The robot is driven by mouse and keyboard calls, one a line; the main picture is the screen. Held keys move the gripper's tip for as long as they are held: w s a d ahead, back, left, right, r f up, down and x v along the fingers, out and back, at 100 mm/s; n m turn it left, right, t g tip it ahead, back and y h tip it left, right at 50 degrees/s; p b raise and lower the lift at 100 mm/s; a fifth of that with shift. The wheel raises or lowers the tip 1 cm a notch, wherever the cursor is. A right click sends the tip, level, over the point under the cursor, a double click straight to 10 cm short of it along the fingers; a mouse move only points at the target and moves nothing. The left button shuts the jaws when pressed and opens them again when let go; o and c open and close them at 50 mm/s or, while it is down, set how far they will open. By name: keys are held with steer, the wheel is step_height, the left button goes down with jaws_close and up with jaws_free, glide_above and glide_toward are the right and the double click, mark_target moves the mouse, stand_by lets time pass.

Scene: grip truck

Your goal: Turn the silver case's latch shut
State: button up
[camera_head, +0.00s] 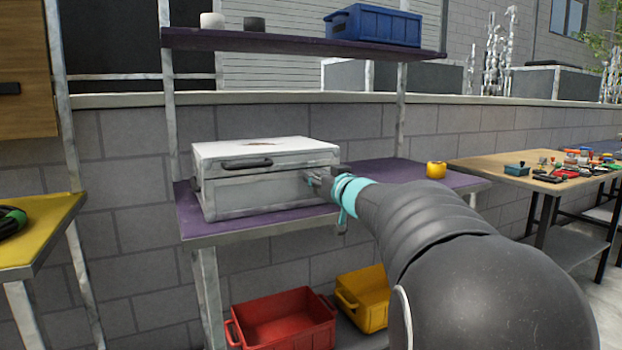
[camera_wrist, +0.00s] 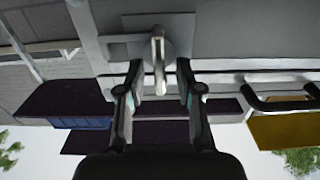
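The silver case (camera_head: 265,192) stands on a purple shelf in the head view, its lid down and a dark handle on its front. My gripper (camera_head: 322,181) is at the case's right side. In the wrist view the latch (camera_wrist: 158,50) is a pale metal lever on a square plate on the case's side (camera_wrist: 225,40). The lever lies lengthwise between the two fingers of my gripper (camera_wrist: 159,75). The fingers are spread, one on each side, with a visible gap to the lever. In the head view my gripper and arm hide the latch.
The purple shelf (camera_head: 385,174) is bare right of the case, except a small yellow object (camera_head: 436,170). An upper shelf (camera_head: 290,43) holds a blue bin (camera_head: 374,25). Red (camera_head: 285,322) and yellow (camera_head: 362,298) bins sit below. A workbench (camera_head: 500,165) with small items stands right.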

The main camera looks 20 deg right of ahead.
steer(key=shift+w, duration=0.3)
jaws_close()
steer(key=shift+a+n, duration=0.1)
steer(key=shift+n, duration=0.2)
steer(key=n, duration=0.3)
steer(key=shift+a+f+n, duration=0.1)
steer(key=shift+a+n, duration=0.15)
steer(key=shift+n, duration=0.05)
steer(key=n, duration=0.1)
steer(key=n+b, duration=0.1)
steer(key=n, duration=0.2)
steer(key=shift+a+f+n+b, duration=0.25)
steer(key=shift+a+n+b, duration=0.05)
steer(key=shift+b, duration=0.05)
steer(key=n, duration=0.1)
steer(key=n+b, duration=0.1)
steer(key=n, duration=0.1)
steer(key=n+b, duration=0.1)
steer(key=n, duration=0.1)
steer(key=shift+a+f, duration=0.25)
steer(key=shift+f, duration=0.15)
steer(key=shift+f+n+b, duration=0.2)
steer(key=shift+n+b, duration=0.9)
steer(key=shift+n, duration=0.9)
